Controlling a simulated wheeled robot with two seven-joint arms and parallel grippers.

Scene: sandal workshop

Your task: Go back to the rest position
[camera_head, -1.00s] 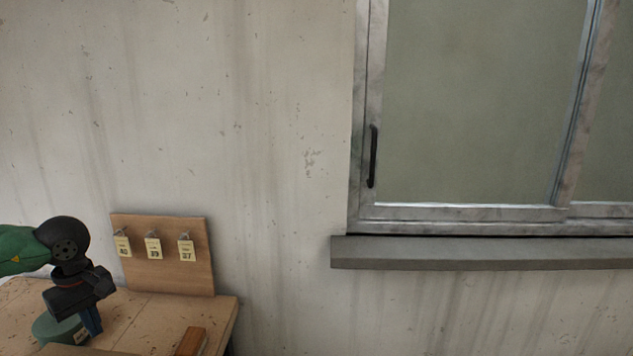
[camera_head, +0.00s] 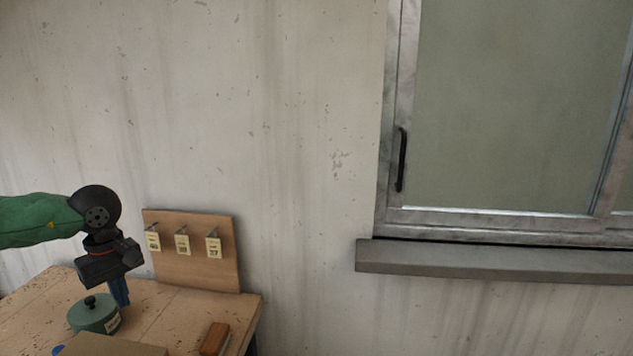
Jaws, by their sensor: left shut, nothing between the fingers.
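My left gripper (camera_head: 120,292) comes in from the left on a green-sleeved arm with a black wrist. Its blue fingers point down, shut and empty, above the wooden table (camera_head: 50,292). It is just behind and to the right of a round green container (camera_head: 92,318) with a black knob and a pale label. I cannot tell from this view whether the fingers touch the container. My right gripper is not in view.
A wooden board (camera_head: 222,262) with several yellow number tags on hooks stands at the table's back. A brown block (camera_head: 214,338) lies near the right edge. A cardboard-coloured surface (camera_head: 110,347) is at the bottom. A window (camera_head: 500,120) with a grey sill (camera_head: 490,262) is at right.

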